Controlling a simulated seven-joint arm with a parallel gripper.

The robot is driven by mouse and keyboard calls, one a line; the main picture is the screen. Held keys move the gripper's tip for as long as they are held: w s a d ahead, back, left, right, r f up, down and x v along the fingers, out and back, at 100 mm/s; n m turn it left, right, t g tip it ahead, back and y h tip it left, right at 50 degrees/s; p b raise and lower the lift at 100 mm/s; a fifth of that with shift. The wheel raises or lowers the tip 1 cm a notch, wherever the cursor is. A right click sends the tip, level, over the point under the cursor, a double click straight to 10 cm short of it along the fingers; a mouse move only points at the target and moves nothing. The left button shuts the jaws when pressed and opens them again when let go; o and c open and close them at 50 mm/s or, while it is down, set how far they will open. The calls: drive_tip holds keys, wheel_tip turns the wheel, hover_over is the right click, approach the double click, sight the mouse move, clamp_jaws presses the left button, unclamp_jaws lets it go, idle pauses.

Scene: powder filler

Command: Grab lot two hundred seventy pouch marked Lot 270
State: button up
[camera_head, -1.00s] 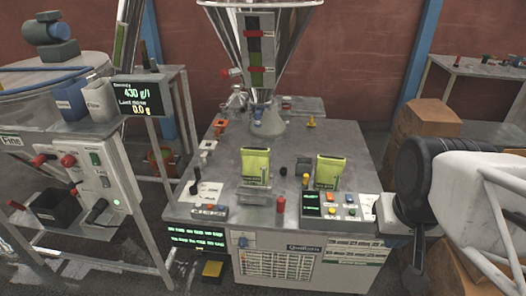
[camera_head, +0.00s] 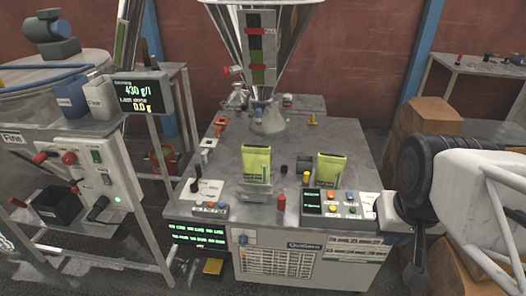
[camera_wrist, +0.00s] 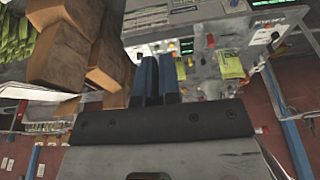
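Two yellow-green pouches stand upright on the grey machine table (camera_head: 225,180) in the head view. The left pouch (camera_head: 256,164) stands near the middle, and the right pouch (camera_head: 330,169) stands behind a button panel. Their print is too small to read, so I cannot tell which is Lot 270. One yellow-green pouch (camera_wrist: 230,65) also shows in the wrist view, right of my gripper's fingers. My gripper (camera_wrist: 158,78) shows its two blue fingers side by side, almost touching, with nothing between them. It is apart from the pouches. I cannot make out its fingertips in the head view.
A button panel (camera_head: 340,204) and a red knob (camera_head: 281,202) are near the table's front edge. The hopper's cone (camera_head: 268,118) stands behind the pouches. Brown boxes (camera_head: 425,125) are at right.

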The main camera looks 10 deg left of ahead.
drive_tip(key=o, duration=1)
drive_tip(key=shift+c, duration=0.2)
drive_tip(key=m+g+y, duration=0.3)
drive_tip(key=m+y, duration=0.8)
drive_tip(key=m, duration=0.2)
hover_over(268, 147)
drive_tip(key=s+d, duration=1)
drive_tip(key=s, duration=0.4)
wheel_tip(268, 147, down, 13)
drive_tip(key=w+a+f+m+y, duration=0.1)
drive_tip(key=w+f, duration=0.3)
drive_tip(key=w+a+f+m, duration=0.2)
drive_tip(key=w+f, duration=0.3)
drive_tip(key=w+a+f+m+y, duration=0.1)
drive_tip(key=w+a+f+m, duration=0.1)
drive_tip(key=w+f, duration=0.2)
drive_tip(key=shift+w+f+t+y, duration=0.3)
drive_tip(key=shift+w+f, duration=0.1)
